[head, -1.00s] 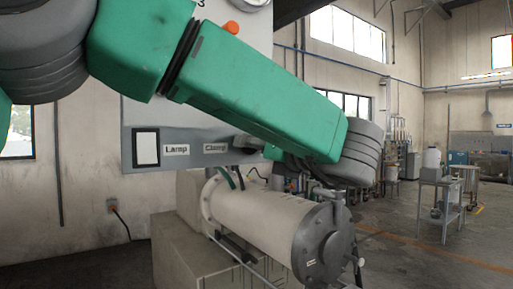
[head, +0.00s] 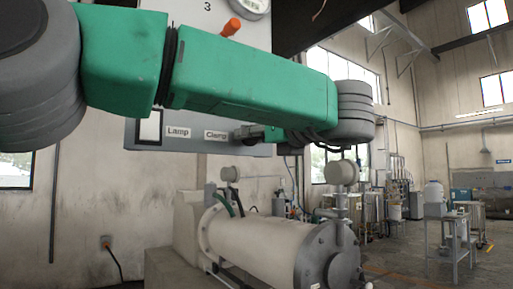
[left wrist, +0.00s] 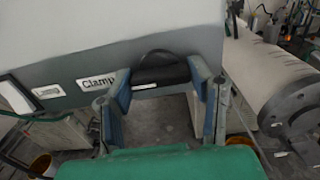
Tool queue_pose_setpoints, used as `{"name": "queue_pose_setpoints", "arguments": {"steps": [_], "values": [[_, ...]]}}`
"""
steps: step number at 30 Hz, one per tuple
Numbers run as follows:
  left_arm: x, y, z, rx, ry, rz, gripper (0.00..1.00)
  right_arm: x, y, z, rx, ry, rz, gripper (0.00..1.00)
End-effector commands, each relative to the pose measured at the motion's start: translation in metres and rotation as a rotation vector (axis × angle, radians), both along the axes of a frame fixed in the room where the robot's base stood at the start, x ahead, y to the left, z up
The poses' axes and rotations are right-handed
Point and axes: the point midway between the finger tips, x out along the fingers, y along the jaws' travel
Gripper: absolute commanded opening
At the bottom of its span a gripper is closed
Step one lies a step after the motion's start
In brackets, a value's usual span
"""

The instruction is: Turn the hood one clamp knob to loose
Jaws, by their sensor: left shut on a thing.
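The clamp knob (left wrist: 160,72) is a dark, rounded handle on the grey lower strip of the panel, right of the "Clamp" label (left wrist: 97,83). In the left wrist view my left gripper (left wrist: 163,84) has one blue-grey finger on each side of the knob and is shut on it. In the head view my green left arm crosses in front of the panel (head: 190,147), and the gripper (head: 254,133) shows small and dark beside the "Clamp" label. The arm hides much of the panel, and the knob's pointer setting cannot be read. My right gripper is not in view.
A white "Lamp" switch (head: 150,127) sits left of the labels. An orange lever (head: 231,27) and a gauge (head: 248,6) are above my arm. A pale horizontal mill cylinder (head: 255,240) lies below the panel. A metal stand (head: 450,225) is at the right on open floor.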

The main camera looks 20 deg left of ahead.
Motion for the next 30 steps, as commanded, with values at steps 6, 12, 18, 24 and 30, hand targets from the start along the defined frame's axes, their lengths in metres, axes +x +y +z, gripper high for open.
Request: {"name": "queue_pose_setpoints", "arguments": {"steps": [6,12,18,24,30], "values": [[0.001,-0.001,-0.001,-0.003,0.001,-0.003,0.19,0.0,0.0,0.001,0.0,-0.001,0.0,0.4],[0.0,-0.001,0.0,-0.002,0.0,-0.002,0.69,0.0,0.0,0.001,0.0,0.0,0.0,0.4],[-0.002,-0.001,0.0,-0.001,0.0,-0.001,0.69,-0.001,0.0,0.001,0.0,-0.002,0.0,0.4],[-0.014,-0.019,0.0,0.002,-0.001,-0.003,0.69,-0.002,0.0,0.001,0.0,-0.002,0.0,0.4],[-0.039,-0.053,-0.001,0.002,0.0,-0.003,0.69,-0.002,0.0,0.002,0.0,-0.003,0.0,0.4]]}}
